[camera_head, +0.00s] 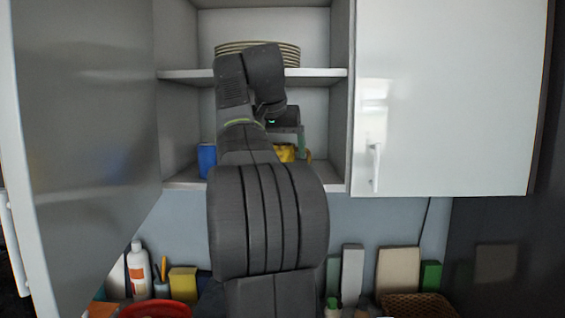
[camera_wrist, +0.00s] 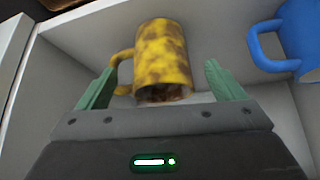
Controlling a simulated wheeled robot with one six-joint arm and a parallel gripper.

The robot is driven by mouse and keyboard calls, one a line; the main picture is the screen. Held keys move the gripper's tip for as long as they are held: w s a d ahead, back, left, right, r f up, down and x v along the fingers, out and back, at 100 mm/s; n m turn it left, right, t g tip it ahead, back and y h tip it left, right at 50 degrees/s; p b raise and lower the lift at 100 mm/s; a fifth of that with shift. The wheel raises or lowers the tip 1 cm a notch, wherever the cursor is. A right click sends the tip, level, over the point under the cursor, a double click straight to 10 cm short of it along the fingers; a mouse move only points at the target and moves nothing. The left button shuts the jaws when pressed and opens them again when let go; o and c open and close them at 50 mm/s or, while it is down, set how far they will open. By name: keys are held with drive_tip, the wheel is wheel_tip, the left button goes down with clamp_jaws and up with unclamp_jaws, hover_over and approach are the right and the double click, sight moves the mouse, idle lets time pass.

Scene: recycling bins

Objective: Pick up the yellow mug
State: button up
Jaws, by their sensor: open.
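The yellow mug (camera_wrist: 163,55), with brown blotches, stands on the lower cupboard shelf. In the wrist view its handle points left and its open mouth faces my gripper. In the head view only a small part of the mug (camera_head: 285,153) shows behind my arm. My gripper (camera_wrist: 155,85) is open, with one green finger on each side of the mug. The left finger is close to the handle; I cannot tell whether it touches. The right finger is apart from the mug. In the head view my arm hides most of my gripper.
A blue mug (camera_wrist: 298,40) stands to the right in the wrist view, and left of my arm in the head view (camera_head: 207,160). Plates (camera_head: 290,52) are stacked on the upper shelf (camera_head: 180,74). The left cupboard door (camera_head: 85,110) is open; the right door (camera_head: 440,100) is shut.

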drive_tip(key=x, duration=0.4)
drive_tip(key=shift+w+f, duration=0.2)
drive_tip(key=shift+w, duration=0.1)
drive_tip(key=shift+c, duration=0.2)
drive_tip(key=c, duration=1.2)
drive_tip(key=shift+r, duration=0.1)
